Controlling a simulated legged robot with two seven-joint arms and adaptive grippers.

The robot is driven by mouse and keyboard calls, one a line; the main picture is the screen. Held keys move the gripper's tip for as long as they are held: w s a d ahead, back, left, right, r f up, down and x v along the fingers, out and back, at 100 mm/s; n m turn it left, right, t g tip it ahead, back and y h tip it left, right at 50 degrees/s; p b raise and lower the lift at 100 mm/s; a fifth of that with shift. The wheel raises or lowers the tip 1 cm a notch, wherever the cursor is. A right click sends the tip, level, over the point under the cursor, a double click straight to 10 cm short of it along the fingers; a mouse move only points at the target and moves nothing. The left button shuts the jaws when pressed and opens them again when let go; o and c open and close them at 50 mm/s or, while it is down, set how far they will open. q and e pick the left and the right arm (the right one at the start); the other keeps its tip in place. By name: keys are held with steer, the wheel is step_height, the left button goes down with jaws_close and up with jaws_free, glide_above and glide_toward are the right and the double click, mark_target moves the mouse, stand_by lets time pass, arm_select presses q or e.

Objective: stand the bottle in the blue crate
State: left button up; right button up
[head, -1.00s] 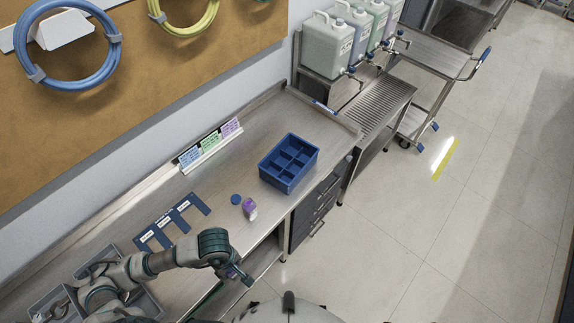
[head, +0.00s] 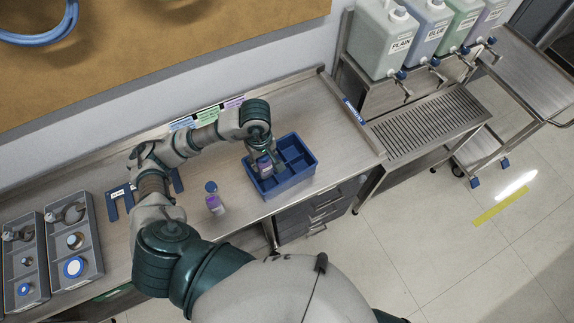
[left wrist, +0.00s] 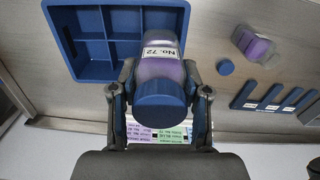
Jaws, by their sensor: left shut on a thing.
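The bottle (left wrist: 161,70), purple with a blue cap and a label reading "No. 72", is held in my left gripper (left wrist: 161,97), with one finger on each side. In the head view the bottle (head: 264,166) shows below my left gripper (head: 260,155), over the left part of the blue crate (head: 287,186). The crate is divided into several compartments, and the ones in view look empty. It also shows behind the bottle in the left wrist view (left wrist: 82,73). I cannot tell whether the bottle's base is inside a compartment. My right gripper is out of view.
Another purple bottle (head: 215,206) stands on the bench, left of the crate, with a loose blue disc (head: 211,187) beside it. Grey trays (head: 88,250) with small parts lie at far left. Colored label cards (head: 207,114) stand behind my left arm. The bench right of the crate is clear.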

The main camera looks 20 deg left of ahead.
mark_target(266, 177)
arm_select(q)
steer(key=f, duration=0.4)
steer(key=shift+s+f, duration=0.25)
steer(key=shift+s, duration=0.1)
steer(key=f, duration=0.3)
steer(key=shift+w+d+f+p, duration=0.15)
steer(key=shift+d+f+p, duration=0.15)
steer(key=shift+p, duration=0.1)
steer(key=shift+d+f, duration=0.1)
steer(key=shift+f, duration=0.15)
steer(key=shift+f+b, duration=0.75)
steer(key=shift+b, duration=0.1)
steer(key=shift+s, duration=0.2)
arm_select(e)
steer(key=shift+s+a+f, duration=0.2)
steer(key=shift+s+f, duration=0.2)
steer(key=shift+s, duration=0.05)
